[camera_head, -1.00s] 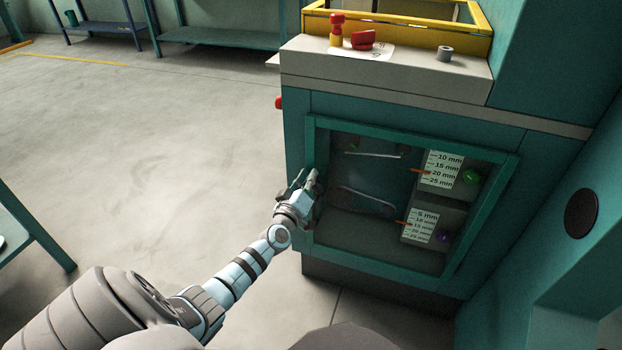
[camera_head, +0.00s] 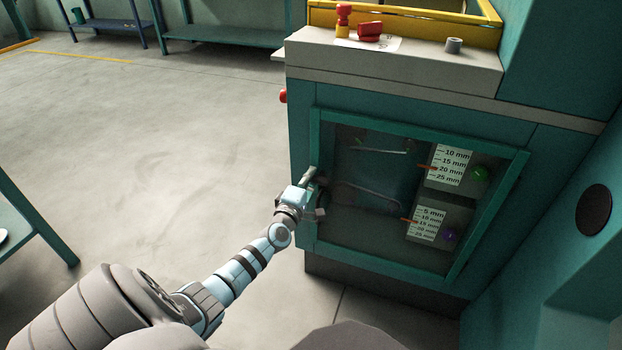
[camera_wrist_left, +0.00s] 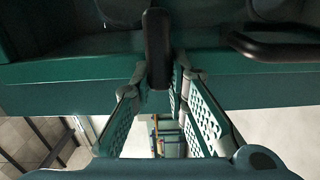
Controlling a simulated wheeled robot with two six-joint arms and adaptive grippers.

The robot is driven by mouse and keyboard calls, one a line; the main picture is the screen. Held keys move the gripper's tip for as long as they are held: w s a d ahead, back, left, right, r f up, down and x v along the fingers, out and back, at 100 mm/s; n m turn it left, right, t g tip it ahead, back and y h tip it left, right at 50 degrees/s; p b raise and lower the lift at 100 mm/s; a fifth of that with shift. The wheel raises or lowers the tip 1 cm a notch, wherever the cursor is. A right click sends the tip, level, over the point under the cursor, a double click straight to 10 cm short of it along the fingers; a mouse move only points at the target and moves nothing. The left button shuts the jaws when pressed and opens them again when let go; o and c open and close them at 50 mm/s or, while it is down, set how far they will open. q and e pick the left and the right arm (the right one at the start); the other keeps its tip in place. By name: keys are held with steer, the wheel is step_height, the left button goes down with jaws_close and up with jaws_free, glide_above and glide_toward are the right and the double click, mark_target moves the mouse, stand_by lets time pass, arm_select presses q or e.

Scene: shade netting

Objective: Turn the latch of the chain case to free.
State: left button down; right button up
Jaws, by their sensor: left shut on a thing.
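The chain case (camera_head: 318,135) is a teal cabinet door with a dark window, on the front of the machine. Its latch (camera_wrist_left: 157,45) is a dark bar, seen in the left wrist view between my fingertips. My left gripper (camera_head: 314,190) is at the left edge of the door frame, shut on the latch; its fingers also show in the left wrist view (camera_wrist_left: 160,82). In the head view the gripper hides the latch. My right gripper is not in view.
A dark curved handle (camera_wrist_left: 275,47) is close by in the left wrist view. Behind the window are scale cards (camera_head: 449,166) and a belt or chain loop (camera_head: 367,198). A red knob (camera_head: 283,96) sticks out at the machine's left side.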

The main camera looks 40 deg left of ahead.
arm_select(q)
steer(key=shift+n, duration=0.3)
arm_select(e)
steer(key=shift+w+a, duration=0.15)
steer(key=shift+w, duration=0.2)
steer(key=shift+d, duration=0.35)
arm_select(q)
steer(key=c, duration=1.6)
jaws_free()
steer(key=shift+d, duration=0.1)
steer(key=shift+o, duration=0.2)
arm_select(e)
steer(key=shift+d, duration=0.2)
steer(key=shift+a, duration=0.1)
arm_select(q)
steer(key=v, duration=1.2)
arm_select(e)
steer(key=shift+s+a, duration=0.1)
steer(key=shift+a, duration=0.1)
arm_select(q)
steer(key=shift+w, duration=0.1)
